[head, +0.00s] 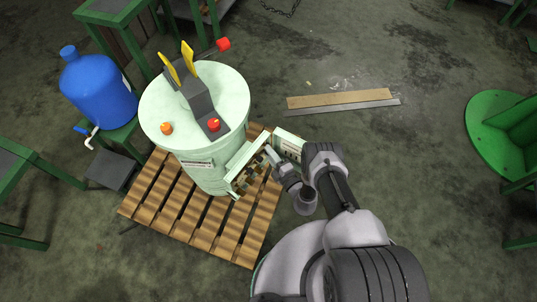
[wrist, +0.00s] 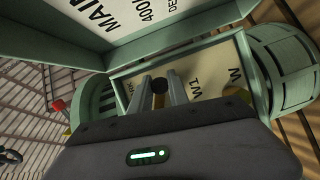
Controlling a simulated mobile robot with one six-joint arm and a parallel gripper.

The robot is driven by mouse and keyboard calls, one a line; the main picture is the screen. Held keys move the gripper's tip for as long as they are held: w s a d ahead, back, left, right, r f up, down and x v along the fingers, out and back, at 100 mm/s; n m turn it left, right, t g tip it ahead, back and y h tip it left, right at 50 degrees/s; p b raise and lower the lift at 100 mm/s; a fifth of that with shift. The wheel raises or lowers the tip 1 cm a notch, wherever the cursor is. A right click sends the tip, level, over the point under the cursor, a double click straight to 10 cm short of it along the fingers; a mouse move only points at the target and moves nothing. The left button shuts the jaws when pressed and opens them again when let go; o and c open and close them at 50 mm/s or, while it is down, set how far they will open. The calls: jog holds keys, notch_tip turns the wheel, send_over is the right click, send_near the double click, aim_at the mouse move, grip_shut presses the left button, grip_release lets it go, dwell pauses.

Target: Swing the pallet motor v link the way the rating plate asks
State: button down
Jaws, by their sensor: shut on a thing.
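The pallet motor's terminal box (head: 235,184) stands open beside the pale green machine. In the wrist view its pale inner board (wrist: 208,84) carries the label W1 and part of another W. A plate (wrist: 110,18) reading "MAIN", "400" and "DE", cut off by the frame, spans the top of the wrist view. My gripper (head: 268,151) reaches into the box from the right. In the wrist view my gripper (wrist: 163,88) is shut, with a dark round piece (wrist: 160,86) between its fingertips. This seems to be the v link's end; the rest is hidden. A brass piece (wrist: 239,93) shows right of the fingers.
The machine's round lid (head: 233,82) has an orange knob and a red knob (head: 214,124). A wooden pallet (head: 190,222) lies beneath. A blue water bottle (head: 97,88) stands left.

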jog(key=shift+r+n, duration=0.15)
jog(key=shift+n, duration=0.15)
jog(key=c, duration=1.3)
grip_release()
jog(key=shift+o, duration=0.2)
jog(key=shift+d, duration=0.1)
